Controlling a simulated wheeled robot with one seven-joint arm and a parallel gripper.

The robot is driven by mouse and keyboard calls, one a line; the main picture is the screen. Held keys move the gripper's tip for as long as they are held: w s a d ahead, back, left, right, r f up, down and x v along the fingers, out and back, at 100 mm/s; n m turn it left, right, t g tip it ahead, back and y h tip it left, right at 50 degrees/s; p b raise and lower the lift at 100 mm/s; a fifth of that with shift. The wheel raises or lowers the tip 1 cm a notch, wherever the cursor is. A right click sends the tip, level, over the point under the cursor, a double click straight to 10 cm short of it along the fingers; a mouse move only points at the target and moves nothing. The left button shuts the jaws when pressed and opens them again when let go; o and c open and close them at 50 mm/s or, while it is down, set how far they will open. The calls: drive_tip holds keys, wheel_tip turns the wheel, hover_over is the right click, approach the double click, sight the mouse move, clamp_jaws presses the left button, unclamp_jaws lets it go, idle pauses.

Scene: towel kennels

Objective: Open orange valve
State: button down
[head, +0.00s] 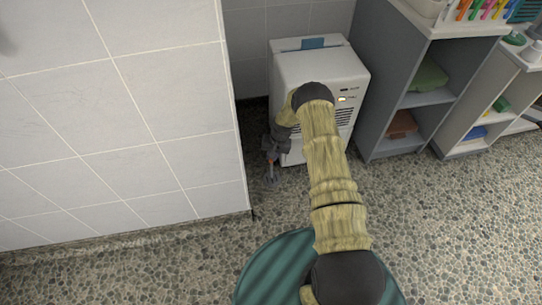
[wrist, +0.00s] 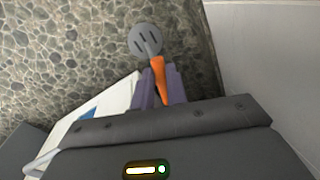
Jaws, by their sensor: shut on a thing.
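The orange valve (wrist: 158,78) shows in the wrist view as a narrow orange handle between the two purple fingers of my gripper (wrist: 161,86). My gripper is shut on it. A round grey slotted disc (wrist: 145,39) on a short stem lies just beyond the handle, over the pebbled floor. In the head view my gripper (head: 271,154) points down in the gap between the tiled wall and the white machine. The fingers hide part of the handle.
A white machine (head: 305,68) with a lit panel stands close to the right of my gripper. The tiled wall (head: 120,120) is close on its left. Grey shelves (head: 385,75) with folded towels stand farther right. The pebbled floor (head: 450,220) in front is clear.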

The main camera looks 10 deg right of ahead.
drive_tip(key=shift+w+d+n+g+b, duration=0.1)
drive_tip(key=shift+d+n+g+b, duration=0.1)
drive_tip(key=shift+n, duration=0.6)
drive_tip(key=shift+d+n+g+b, duration=0.1)
drive_tip(key=shift+d+n+b, duration=0.05)
drive_tip(key=shift+n, duration=0.65)
drive_tip(key=c, duration=1.4)
unclamp_jaws()
drive_tip(key=shift+r, duration=0.1)
wheel_tip(320, 180, up, 12)
drive_tip(key=d+p, duration=0.2)
drive_tip(key=p, duration=0.3)
drive_tip(key=shift+f, duration=0.2)
drive_tip(key=shift+d, duration=0.15)
